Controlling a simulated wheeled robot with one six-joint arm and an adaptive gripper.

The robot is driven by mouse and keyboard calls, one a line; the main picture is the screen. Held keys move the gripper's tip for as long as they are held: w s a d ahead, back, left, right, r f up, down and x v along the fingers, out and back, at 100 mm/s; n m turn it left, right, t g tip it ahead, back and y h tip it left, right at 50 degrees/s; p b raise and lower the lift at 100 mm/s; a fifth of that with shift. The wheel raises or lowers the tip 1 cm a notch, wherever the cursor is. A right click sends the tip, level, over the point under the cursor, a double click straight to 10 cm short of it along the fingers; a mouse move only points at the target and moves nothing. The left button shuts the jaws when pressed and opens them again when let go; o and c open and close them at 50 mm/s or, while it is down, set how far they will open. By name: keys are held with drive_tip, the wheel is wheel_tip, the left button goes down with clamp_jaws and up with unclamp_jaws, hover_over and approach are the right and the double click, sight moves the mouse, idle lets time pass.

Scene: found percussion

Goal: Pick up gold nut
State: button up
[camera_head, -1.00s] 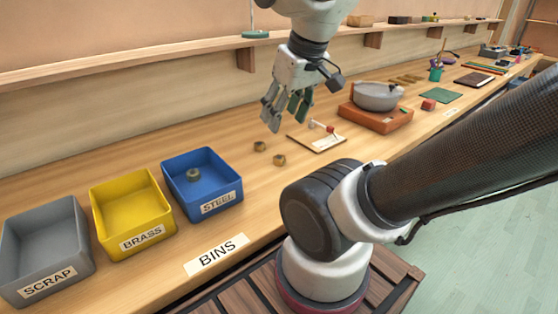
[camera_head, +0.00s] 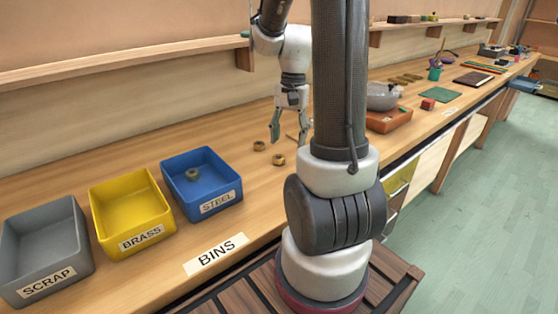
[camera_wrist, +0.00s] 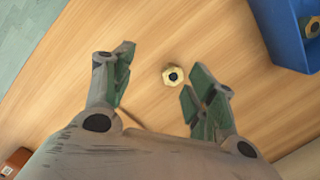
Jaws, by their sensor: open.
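Two small gold nuts lie on the wooden bench right of the blue bin: one farther back (camera_head: 259,146), one nearer the front (camera_head: 278,160). My gripper (camera_head: 289,135) points down just behind and right of the nearer nut, its fingers apart and empty. My arm hides part of its right side. In the wrist view, one gold nut (camera_wrist: 172,76) lies flat ahead of my open gripper (camera_wrist: 160,68), just left of the right fingertip and not touching it. The other loose nut does not show there; the right finger may cover it.
The blue STEEL bin (camera_head: 228,180) holds a darker nut (camera_head: 192,174). The yellow BRASS bin (camera_head: 157,212) and grey SCRAP bin (camera_head: 82,250) stand left. A brown block (camera_head: 396,122) with a grey bowl is right of my arm. A shelf runs along the wall.

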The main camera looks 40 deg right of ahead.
sight(279, 157)
drive_tip(key=w+m, duration=0.1)
drive_tip(key=m, duration=0.1)
drive_tip(key=w+m, duration=0.1)
drive_tip(key=w, duration=0.1)
drive_tip(key=shift+w+d+f+m, duration=0.15)
drive_tip(key=shift+d+m, duration=0.25)
drive_tip(key=shift+w+m+t, duration=0.2)
drive_tip(key=shift+m+t, duration=0.1)
drive_tip(key=shift+m, duration=0.7)
drive_tip(key=f, duration=0.5)
drive_tip(key=a+f, duration=0.1)
drive_tip(key=f, duration=0.1)
drive_tip(key=shift+a+f, duration=0.1)
drive_tip(key=shift+f, duration=0.25)
drive_tip(key=c, duration=1.2)
